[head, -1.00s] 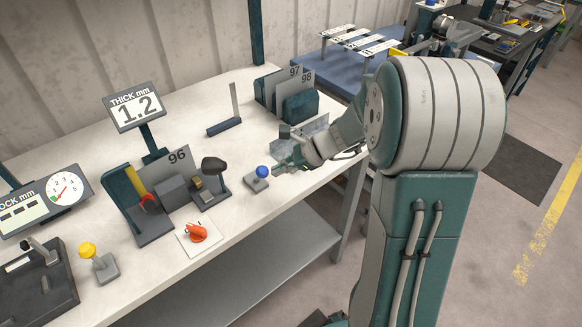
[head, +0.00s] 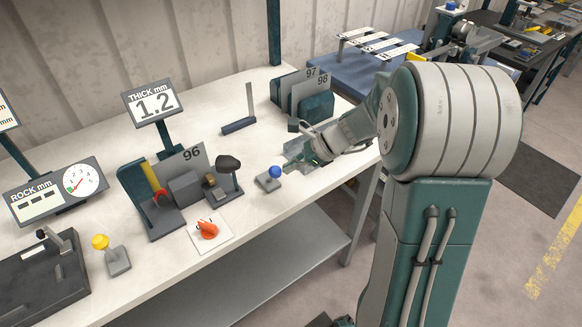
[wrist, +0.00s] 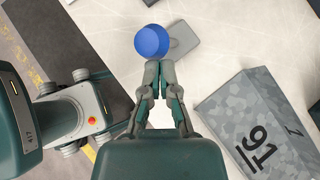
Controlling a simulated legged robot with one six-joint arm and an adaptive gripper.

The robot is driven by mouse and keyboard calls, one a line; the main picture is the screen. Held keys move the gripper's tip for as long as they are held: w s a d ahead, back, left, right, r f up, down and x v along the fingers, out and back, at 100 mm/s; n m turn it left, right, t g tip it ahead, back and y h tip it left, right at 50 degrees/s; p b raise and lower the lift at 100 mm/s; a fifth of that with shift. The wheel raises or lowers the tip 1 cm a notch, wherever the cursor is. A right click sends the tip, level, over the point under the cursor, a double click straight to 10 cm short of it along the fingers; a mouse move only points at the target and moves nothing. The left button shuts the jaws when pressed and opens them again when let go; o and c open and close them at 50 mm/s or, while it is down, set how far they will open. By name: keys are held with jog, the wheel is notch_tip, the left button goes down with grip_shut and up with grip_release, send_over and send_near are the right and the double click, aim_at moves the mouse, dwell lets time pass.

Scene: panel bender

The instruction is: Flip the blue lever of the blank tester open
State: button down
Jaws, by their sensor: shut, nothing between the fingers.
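The blue lever shows as a round blue knob (head: 274,171) on a small grey base (head: 267,182) near the table's front edge. In the wrist view the blue knob (wrist: 152,41) is at the top centre, with its grey base (wrist: 183,40) partly showing to the right. My gripper (wrist: 161,66) is shut and empty, its fingertips right beside the knob; I cannot tell whether they touch it. In the head view my gripper (head: 290,163) is just right of the knob, and its fingertips are hard to make out.
A grey block marked 91 (wrist: 262,130) lies right of my gripper in the wrist view. Plates 97 and 98 (head: 312,93) stand behind.

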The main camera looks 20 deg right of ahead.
jog(key=shift+w+r, duration=0.1)
jog(key=shift+w, duration=0.05)
jog(key=w+a+r+m+g+h, duration=0.1)
jog(key=w+a+m+g+h, duration=0.1)
jog(key=w+g, duration=0.4)
jog(key=shift+w+a+r+m+g+h, duration=0.15)
jog(key=shift+w+r+m+g+h, duration=0.1)
jog(key=shift+m+g+h, duration=0.05)
jog(key=shift+r, duration=0.1)
dwell(0.3)
jog(key=shift+r, duration=0.7)
